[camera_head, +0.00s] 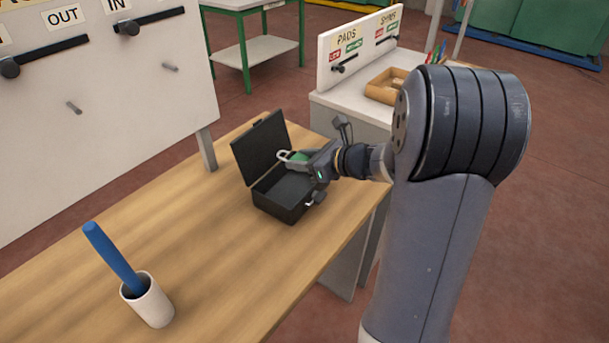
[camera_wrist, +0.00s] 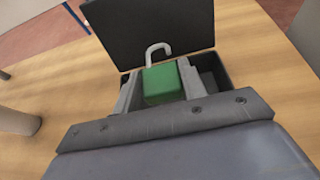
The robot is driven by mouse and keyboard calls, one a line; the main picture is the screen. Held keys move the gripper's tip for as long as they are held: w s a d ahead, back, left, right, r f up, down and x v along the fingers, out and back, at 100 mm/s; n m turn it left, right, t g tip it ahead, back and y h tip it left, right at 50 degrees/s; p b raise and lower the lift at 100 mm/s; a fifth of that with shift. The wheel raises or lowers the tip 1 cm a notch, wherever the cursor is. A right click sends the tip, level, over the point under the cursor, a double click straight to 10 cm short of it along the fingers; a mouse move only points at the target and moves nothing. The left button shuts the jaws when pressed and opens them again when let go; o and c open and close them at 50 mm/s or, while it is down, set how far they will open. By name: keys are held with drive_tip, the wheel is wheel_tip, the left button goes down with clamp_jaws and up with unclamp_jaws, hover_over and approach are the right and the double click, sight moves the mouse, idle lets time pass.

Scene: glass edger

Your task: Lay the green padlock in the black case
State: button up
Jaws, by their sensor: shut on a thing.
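The green padlock (camera_head: 299,156) has a grey shackle, which points toward the open lid in the head view. It also shows in the wrist view (camera_wrist: 162,84), between the two fingers. My gripper (camera_head: 307,161) is shut on the padlock's body and holds it over the black case. The black case (camera_head: 283,207) stands open on the wooden table, its lid (camera_wrist: 150,28) raised at the back. The part of the case's inside that shows looks empty; my gripper hides the rest. I cannot tell how far the padlock is above the case floor.
A white cup (camera_head: 150,303) with a blue-handled thing (camera_head: 113,258) stands at the table's near left. A white board with black bars (camera_head: 90,95) rises behind the table. A grey cabinet with a tan tray (camera_head: 385,88) stands behind the case. The wooden table (camera_head: 205,235) between cup and case is clear.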

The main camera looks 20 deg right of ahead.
drive_tip(key=shift+f, duration=2.4)
drive_tip(key=shift+f+b, duration=0.65)
drive_tip(key=shift+b, duration=0.15)
drive_tip(key=o, duration=1)
drive_tip(key=shift+r, duration=0.15)
drive_tip(key=shift+r+p, duration=0.6)
drive_tip(key=shift+p, duration=0.15)
drive_tip(key=b+v, duration=0.1)
drive_tip(key=v, duration=1.1)
drive_tip(key=shift+s+f, duration=0.1)
drive_tip(key=shift+f, duration=0.05)
